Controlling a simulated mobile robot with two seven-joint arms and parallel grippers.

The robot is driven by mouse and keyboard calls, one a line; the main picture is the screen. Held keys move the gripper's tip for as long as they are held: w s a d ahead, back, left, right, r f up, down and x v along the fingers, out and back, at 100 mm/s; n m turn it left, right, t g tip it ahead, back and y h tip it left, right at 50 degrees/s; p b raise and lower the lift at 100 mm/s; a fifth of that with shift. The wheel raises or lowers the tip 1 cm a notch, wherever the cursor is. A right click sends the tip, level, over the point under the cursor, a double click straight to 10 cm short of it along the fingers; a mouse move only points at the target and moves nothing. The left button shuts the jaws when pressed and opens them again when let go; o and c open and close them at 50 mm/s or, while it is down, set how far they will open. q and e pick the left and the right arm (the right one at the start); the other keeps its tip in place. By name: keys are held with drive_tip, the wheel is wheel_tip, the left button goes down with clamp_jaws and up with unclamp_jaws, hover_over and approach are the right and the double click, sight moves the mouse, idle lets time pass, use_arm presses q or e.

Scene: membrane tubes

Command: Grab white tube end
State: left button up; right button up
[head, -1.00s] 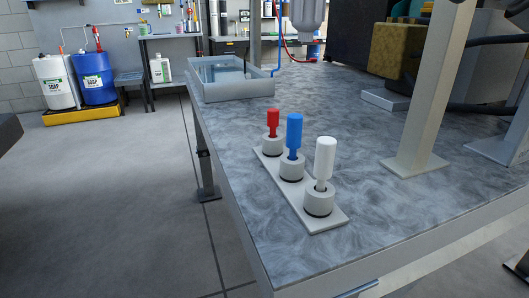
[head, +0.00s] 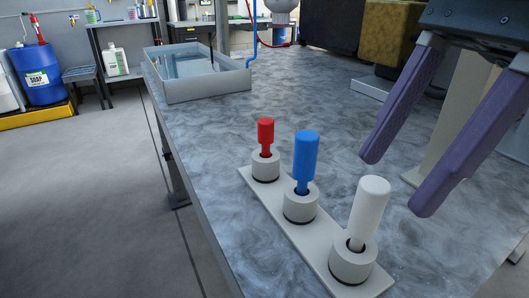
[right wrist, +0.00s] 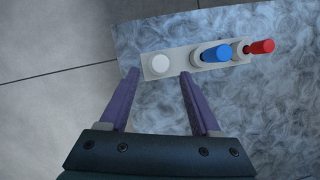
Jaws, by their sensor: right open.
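The white tube end (head: 368,212) stands nearly upright in the nearest round holder of a pale rack (head: 320,252) on the table. It also shows from above in the right wrist view (right wrist: 160,64). My right gripper (head: 398,182) is open and empty, to the right of the white tube and apart from it. In the right wrist view my right gripper (right wrist: 160,73) has its two purple fingers spread, with the white tube beyond and between the tips. My left gripper is not in view.
A blue tube (head: 306,158) and a smaller red tube (head: 265,132) stand in the same rack, farther back. A grey tray (head: 208,92) is at the table's far left. A pale post (head: 455,125) rises behind my right gripper. The table's middle is clear.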

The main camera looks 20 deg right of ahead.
sight(368, 209)
drive_tip(key=x, duration=0.5)
drive_tip(key=shift+a+f+b, duration=0.2)
drive_tip(key=shift+f+b, duration=0.1)
drive_tip(key=shift+b, duration=0.1)
clamp_jaws()
